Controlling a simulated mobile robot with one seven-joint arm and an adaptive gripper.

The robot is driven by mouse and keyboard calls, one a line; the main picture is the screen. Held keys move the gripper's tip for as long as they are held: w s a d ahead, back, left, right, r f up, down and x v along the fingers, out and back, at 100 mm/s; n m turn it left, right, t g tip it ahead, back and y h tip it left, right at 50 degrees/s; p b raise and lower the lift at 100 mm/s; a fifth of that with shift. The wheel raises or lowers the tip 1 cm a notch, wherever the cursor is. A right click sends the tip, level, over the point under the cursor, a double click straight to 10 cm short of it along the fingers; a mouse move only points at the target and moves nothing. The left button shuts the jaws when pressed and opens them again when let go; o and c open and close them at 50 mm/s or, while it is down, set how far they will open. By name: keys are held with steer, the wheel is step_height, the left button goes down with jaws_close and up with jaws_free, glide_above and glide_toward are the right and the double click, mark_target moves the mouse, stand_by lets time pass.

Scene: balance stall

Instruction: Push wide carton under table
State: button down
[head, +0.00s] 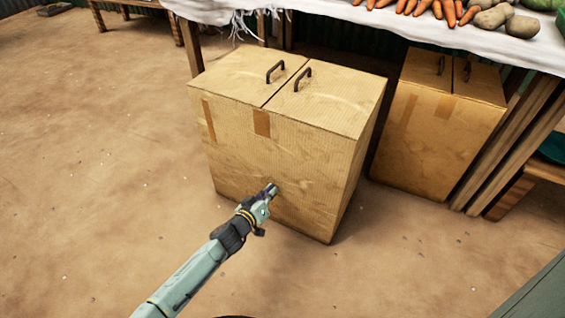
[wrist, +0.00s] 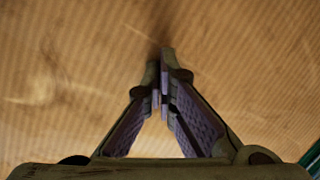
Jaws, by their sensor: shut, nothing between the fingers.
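The wide carton (head: 310,150) stands upright on the dirt floor in front of the table (head: 340,22), its rear part close to the cloth edge. It has two top flaps with dark handles and brown tape on its front. My gripper (head: 271,189) is shut and empty, its tips at the lower middle of the carton's front face. In the wrist view the carton's ribbed face (wrist: 240,60) fills the background, and the shut fingertips (wrist: 162,65) point at it, very close or touching; I cannot tell which.
A narrower carton (head: 430,130) stands to the right, partly under the table, beside leaning wooden boards (head: 515,140). Carrots (head: 425,8) and potatoes (head: 505,20) lie on the tabletop. A table leg (head: 192,48) stands behind the wide carton's left side. Floor at left is clear.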

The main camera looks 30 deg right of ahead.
mark_target(277, 185)
steer(key=w+d+b, duration=0.1)
steer(key=w+d, duration=0.4)
steer(key=d, duration=0.3)
steer(key=shift+w+b, duration=0.25)
steer(key=shift+b, duration=0.05)
stand_by(0.5)
steer(key=p+v, duration=0.2)
steer(key=v, duration=0.1)
steer(key=p+v, duration=0.1)
steer(key=shift+s+a+f, duration=0.15)
steer(key=shift+a+f, duration=0.1)
steer(key=shift+f, duration=0.1)
steer(key=shift+s+a+f+p, duration=0.15)
steer(key=shift+s+a+p, duration=0.3)
steer(key=shift+a, duration=0.1)
